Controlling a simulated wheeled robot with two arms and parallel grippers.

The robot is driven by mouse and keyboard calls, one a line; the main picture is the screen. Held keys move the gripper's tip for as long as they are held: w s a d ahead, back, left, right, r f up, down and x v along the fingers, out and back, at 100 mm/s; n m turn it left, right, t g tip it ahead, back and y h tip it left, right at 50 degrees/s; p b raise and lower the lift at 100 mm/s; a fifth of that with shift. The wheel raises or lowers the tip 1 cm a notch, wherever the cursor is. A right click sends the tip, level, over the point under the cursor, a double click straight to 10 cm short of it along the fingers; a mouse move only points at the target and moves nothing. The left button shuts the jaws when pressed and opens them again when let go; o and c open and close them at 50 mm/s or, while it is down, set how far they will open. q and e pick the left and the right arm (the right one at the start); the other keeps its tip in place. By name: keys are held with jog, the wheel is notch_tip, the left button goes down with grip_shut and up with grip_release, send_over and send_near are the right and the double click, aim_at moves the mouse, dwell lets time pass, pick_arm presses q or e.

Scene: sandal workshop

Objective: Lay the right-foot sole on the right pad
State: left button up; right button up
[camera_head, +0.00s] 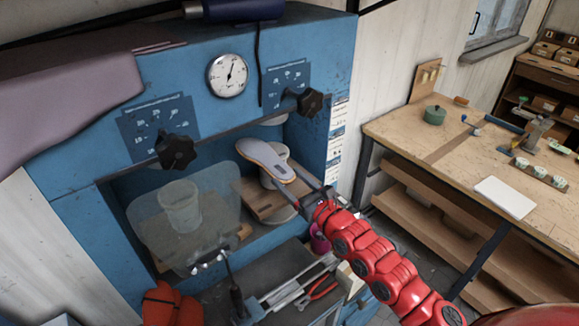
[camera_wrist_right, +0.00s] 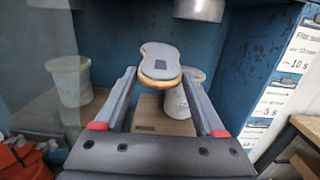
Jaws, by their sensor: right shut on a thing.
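The sole (camera_head: 265,158), grey on top with a tan edge, is held level inside the right bay of the blue press. My right gripper (camera_head: 290,176) is shut on its near end; in the right wrist view the sole (camera_wrist_right: 160,62) shows between the two fingers. The right pad (camera_head: 268,181), a pale round post, stands under the sole and is partly hidden by it. It also shows in the right wrist view (camera_wrist_right: 178,108), below and slightly right of the sole. I cannot tell whether sole and pad touch.
A clear guard (camera_head: 150,235) covers the left pad (camera_head: 180,207). A press head (camera_wrist_right: 199,9) hangs above the right pad. Black knobs (camera_head: 310,102) stick out from the press front (camera_head: 175,80). A wooden workbench (camera_head: 440,150) stands to the right.

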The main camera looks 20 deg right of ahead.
jog(key=w+d+f+b, duration=0.2)
jog(key=w, duration=0.3)
jog(key=w+d+f+b, duration=0.2)
jog(key=w, duration=0.3)
jog(key=shift+w+f, duration=0.3)
jog(key=shift+w, duration=0.1)
jog(key=o, duration=1.2)
jog(key=shift+o, duration=0.2)
